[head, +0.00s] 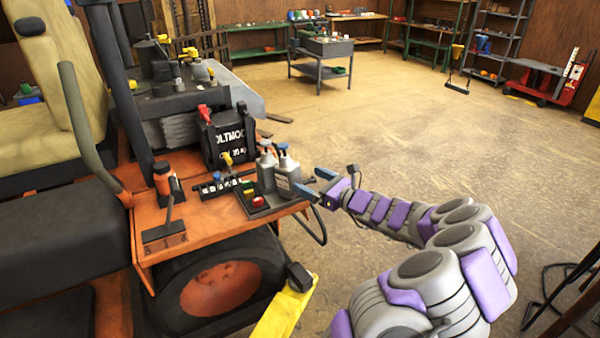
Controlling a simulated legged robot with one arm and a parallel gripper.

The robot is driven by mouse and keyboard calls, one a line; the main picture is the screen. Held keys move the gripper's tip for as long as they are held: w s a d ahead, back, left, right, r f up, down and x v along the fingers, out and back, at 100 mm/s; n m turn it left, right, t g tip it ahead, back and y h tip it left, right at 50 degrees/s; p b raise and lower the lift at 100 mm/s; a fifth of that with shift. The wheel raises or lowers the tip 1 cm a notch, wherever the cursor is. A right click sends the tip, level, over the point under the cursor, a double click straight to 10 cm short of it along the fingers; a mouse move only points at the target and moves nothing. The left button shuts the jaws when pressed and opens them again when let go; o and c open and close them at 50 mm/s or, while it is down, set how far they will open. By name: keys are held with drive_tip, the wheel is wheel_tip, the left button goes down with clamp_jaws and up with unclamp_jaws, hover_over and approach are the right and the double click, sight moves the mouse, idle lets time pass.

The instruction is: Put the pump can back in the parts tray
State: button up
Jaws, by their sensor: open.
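Two grey cans with pump-like tops stand close together at the right corner of the orange mower deck (190,222). The nearer can (287,176) has a blue-grey top and a pale label. The other can (266,172) is just behind it to the left. A dark parts tray (262,211) with small coloured pieces lies at their foot. I cannot tell whether either can stands inside its rim. My gripper (314,184) comes from the right. Its blue fingers are apart and empty, just right of the nearer can. I cannot tell whether a finger touches it.
A black battery-like box (228,138) stands behind the tray, and a dark strip with small knobs (215,187) lies left of it. A black lever (165,220) rises from the deck. A grey cart (322,55) stands far back. The floor to the right is mostly clear.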

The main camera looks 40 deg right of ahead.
drive_tip(key=shift+s+d, duration=0.2)
drive_tip(key=shift+s, duration=0.6)
drive_tip(key=shift+a, duration=0.1)
